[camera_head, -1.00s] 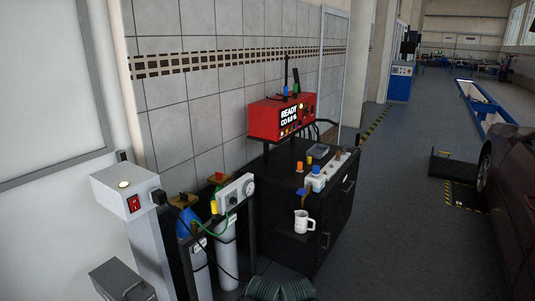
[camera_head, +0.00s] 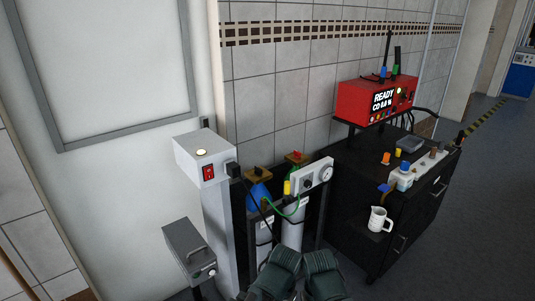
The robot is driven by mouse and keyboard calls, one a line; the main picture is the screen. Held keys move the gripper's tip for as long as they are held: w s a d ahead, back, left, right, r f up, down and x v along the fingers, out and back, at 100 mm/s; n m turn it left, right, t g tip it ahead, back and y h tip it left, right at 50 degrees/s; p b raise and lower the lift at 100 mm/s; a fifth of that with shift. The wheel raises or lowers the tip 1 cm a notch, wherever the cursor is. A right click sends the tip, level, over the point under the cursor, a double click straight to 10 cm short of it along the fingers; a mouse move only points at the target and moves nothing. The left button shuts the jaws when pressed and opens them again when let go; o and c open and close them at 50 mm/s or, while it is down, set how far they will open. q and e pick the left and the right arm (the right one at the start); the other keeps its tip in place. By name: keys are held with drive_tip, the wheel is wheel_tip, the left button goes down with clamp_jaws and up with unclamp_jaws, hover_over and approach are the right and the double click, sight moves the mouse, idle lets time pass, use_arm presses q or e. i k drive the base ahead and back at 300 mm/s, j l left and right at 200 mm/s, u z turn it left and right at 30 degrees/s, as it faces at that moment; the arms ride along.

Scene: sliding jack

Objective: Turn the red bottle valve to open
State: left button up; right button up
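The red bottle valve (camera_head: 297,154) is a small red knob at the top of the right-hand gas bottle (camera_head: 292,224), near the tiled wall. That bottle is white-grey below and partly hidden by a white gauge panel (camera_head: 308,180). To its left stands a second bottle (camera_head: 260,231) with a blue top and a dark knob. Two dark green parts of my arms show side by side at the bottom middle, in front of and below the bottles. No fingertips of either gripper show, and nothing of mine touches the valve.
A white post box with a red switch (camera_head: 208,173) stands left of the bottles, with a grey box (camera_head: 189,251) before it. Open floor lies farther right.

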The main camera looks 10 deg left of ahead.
sight(296, 154)
drive_tip(key=i+l+u, duration=0.15)
drive_tip(key=i, duration=0.35)
drive_tip(key=i+u, duration=0.2)
drive_tip(key=i, duration=0.3)
drive_tip(key=l, duration=0.1)
